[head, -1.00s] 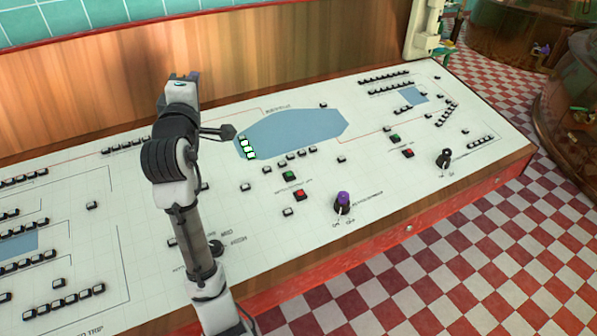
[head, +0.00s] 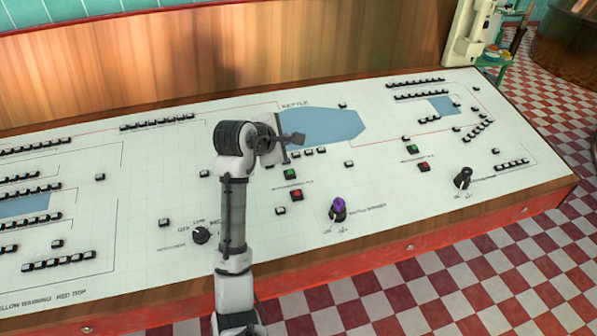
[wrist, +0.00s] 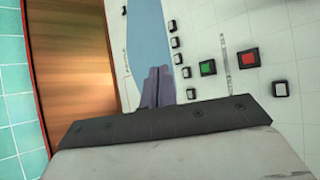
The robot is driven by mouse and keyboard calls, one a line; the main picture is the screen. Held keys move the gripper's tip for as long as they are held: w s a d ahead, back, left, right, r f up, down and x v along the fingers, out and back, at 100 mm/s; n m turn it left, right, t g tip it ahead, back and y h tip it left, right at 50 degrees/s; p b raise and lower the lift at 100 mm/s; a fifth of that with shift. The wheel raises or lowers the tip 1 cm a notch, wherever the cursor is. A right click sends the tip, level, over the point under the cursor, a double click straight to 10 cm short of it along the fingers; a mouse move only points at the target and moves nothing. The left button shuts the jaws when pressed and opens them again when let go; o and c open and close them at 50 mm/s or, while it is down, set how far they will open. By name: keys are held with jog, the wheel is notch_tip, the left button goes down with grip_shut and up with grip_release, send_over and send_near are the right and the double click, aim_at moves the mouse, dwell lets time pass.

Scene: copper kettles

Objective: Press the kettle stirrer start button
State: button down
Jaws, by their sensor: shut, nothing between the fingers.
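A green button (head: 290,173) sits on the white control panel (head: 130,220), just above a red button (head: 296,195). The small label beside them is too blurred to read. In the wrist view the same pair seems to show as a green button (wrist: 208,67) and a red button (wrist: 248,58), right of the fingers. My gripper (head: 297,138) is shut and empty, over the left part of the blue kettle shape (head: 335,125). In the wrist view its closed fingertips (wrist: 160,72) lie over the blue shape, apart from the green button.
A purple knob (head: 338,208) stands below the red button. A second green button (head: 413,148) and red button (head: 424,167) lie to the right, near a black knob (head: 462,178). Several small black-and-white buttons dot the panel. A wooden backboard (head: 200,75) rises behind it.

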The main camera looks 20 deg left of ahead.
jog(key=shift+d+f+g, duration=0.3)
jog(key=shift+d+f, duration=0.15)
jog(key=shift+f, duration=0.1)
jog(key=shift+f, duration=0.1)
jog(key=b, duration=0.9)
send_over(290, 173)
jog(key=s, duration=0.2)
notch_tip(290, 173, down, 7)
jog(key=shift+w+r, duration=0.1)
jog(key=shift+r, duration=0.1)
jog(key=shift+w+a+f+p, duration=0.1)
jog(key=shift+w+f+p, duration=0.1)
jog(key=shift+f, duration=0.25)
jog(key=shift+w+f+p, duration=0.1)
jog(key=shift+f+p, duration=0.1)
jog(key=shift+f, duration=0.25)
dwell(0.3)
jog(key=shift+f+p, duration=0.3)
jog(key=shift+f, duration=0.1)
